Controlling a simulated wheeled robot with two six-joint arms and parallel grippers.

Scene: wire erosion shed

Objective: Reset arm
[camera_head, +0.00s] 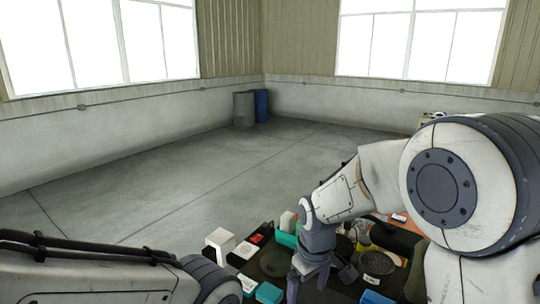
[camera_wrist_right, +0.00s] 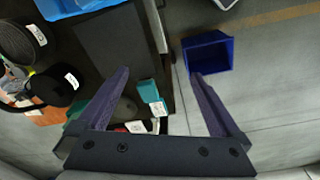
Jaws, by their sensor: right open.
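My right gripper (camera_head: 308,286) hangs over the crowded table at the bottom of the head view. In the right wrist view my right gripper (camera_wrist_right: 159,74) has its two dark purple fingers wide apart with nothing between them. A teal box (camera_wrist_right: 150,91) lies below, between the fingers in the picture and apart from them. My left arm comes in low at the left of the head view; its gripper is outside the frame.
The dark tabletop (camera_wrist_right: 110,45) holds a white box (camera_head: 220,243), a teal container (camera_head: 287,237), a round dark tin (camera_head: 377,263) and other clutter. A blue bin (camera_wrist_right: 208,52) stands on the floor beside the table. Barrels (camera_head: 243,109) stand in the far corner; the floor between is clear.

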